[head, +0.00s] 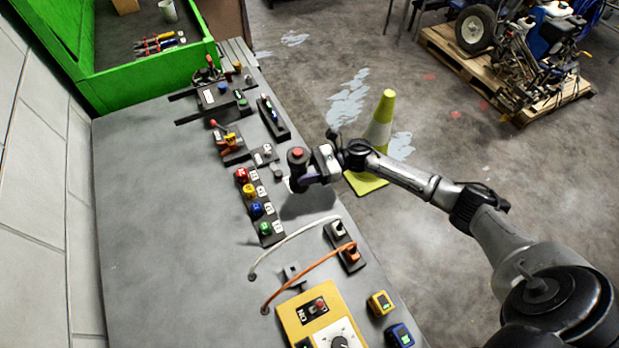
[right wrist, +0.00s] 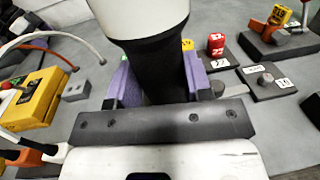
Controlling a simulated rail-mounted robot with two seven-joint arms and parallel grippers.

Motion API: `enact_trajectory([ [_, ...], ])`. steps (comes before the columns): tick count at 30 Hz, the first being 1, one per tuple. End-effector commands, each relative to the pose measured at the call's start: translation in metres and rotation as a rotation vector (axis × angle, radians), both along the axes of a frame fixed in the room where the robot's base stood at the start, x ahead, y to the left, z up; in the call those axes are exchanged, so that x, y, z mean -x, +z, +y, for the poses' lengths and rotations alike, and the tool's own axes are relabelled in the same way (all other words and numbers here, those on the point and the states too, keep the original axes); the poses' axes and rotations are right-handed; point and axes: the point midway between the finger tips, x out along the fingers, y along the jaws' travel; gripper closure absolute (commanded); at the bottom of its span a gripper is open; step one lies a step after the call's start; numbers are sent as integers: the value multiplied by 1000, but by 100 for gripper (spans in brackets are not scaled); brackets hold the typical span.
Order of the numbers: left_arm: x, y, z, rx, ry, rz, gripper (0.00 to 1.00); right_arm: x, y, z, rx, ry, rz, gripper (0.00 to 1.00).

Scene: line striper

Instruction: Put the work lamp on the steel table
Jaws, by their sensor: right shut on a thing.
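My right gripper (head: 308,178) is shut on what looks like the work lamp (head: 297,156), a dark upright cylinder with a red top. In the right wrist view the purple-lined fingers (right wrist: 158,82) grip the black, narrowed part of the lamp (right wrist: 160,60), and a wide pale part shows at the top edge. The lamp is over the right edge area of the grey steel table (head: 150,220), with a dark shadow beside it; I cannot tell whether its base touches. My left gripper is not in view.
Coloured knobs (head: 257,209), switches and small fixtures line the table's right side. A yellow control box (head: 292,318) and white and orange cables (head: 308,268) are nearer. A green bin (head: 150,75) stands at the far end. The table's left half is clear. A traffic cone (head: 381,130) stands on the floor.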

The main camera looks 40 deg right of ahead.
Motion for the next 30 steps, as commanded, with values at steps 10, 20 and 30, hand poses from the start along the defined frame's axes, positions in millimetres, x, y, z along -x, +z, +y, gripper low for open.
enact_trajectory([
  [10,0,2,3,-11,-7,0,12,10,-15,-18,-1,0,0,87],
  [20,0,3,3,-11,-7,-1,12,9,-50,-18,-2,-2,-1,87],
  [30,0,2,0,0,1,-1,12,9,-52,-18,-1,0,-2,87],
])
